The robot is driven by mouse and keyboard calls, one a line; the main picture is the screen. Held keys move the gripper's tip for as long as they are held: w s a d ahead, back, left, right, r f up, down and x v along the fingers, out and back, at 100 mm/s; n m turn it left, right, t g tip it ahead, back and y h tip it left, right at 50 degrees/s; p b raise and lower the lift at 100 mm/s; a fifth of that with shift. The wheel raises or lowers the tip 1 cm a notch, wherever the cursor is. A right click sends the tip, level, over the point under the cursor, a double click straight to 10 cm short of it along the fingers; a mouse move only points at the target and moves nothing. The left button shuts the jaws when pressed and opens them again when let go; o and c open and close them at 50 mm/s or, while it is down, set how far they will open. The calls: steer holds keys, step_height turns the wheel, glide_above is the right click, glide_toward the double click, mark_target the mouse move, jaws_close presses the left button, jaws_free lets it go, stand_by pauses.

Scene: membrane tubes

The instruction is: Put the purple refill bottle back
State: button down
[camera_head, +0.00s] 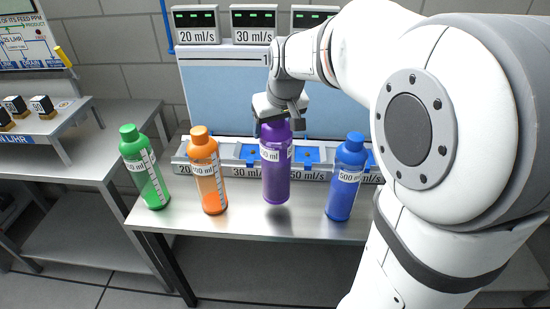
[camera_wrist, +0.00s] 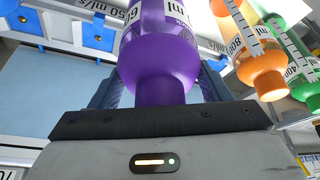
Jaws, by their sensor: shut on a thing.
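The purple refill bottle (camera_head: 276,170) is upright in front of the dispenser row, between the orange and blue bottles. My gripper (camera_head: 272,119) is above it and shut on its top end. In the wrist view the purple bottle (camera_wrist: 160,60) fills the space between the two fingers of my gripper (camera_wrist: 158,92).
An orange bottle (camera_head: 208,180) and a green bottle (camera_head: 147,175) stand to the left, a blue bottle (camera_head: 345,185) to the right. Behind is a dispenser base (camera_head: 230,168) with blue stations and flow labels. A side bench (camera_head: 60,150) is at far left. Bare table lies in front.

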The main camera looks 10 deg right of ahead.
steer(key=shift+f, duration=2.85)
steer(key=shift+c, duration=0.8)
jaws_free()
steer(key=shift+f, duration=0.1)
steer(key=v, duration=1.1)
steer(key=shift+s+r, duration=0.2)
steer(key=shift+r, duration=0.15)
steer(key=s+f+m+g, duration=0.1)
steer(key=s+f, duration=0.4)
steer(key=s, duration=0.3)
steer(key=s+f+g, duration=0.1)
steer(key=s+f, duration=0.5)
steer(key=s, duration=0.3)
steer(key=shift+a+f+m+h, duration=0.2)
steer(key=shift+f+m+h, duration=0.1)
steer(key=shift+m, duration=0.1)
steer(key=shift+s, duration=0.1)
